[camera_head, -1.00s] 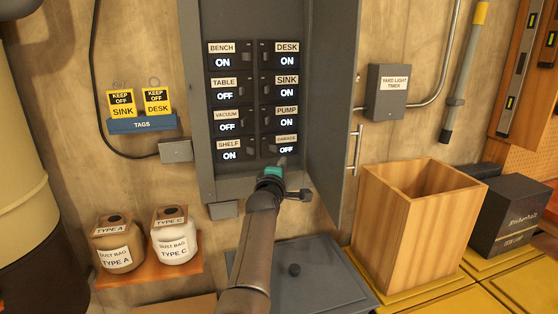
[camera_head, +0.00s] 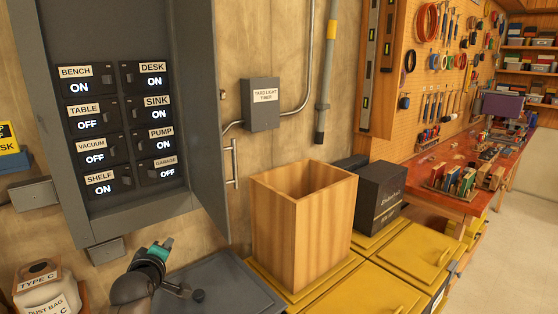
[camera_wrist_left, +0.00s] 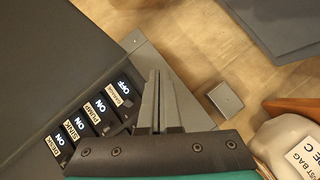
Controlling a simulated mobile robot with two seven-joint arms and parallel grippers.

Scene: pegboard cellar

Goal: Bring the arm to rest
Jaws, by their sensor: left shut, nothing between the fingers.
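My left gripper (camera_head: 167,243) is low in the head view, below the open switch panel (camera_head: 150,208) and apart from its switches. In the left wrist view its two fingers (camera_wrist_left: 154,75) are together and empty, with the panel beside them. My left arm is still extended forward from the bottom edge. The garage switch (camera_head: 163,172) reads OFF, as do table and vacuum. Bench, desk, sink, pump and shelf read ON. My right gripper is not in view.
The panel's open door (camera_head: 208,130) hangs right of the switches. A wooden bin (camera_head: 300,225) and a dark box (camera_head: 380,195) stand on yellow-lidded units. A grey lid (camera_head: 225,285) lies near the gripper.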

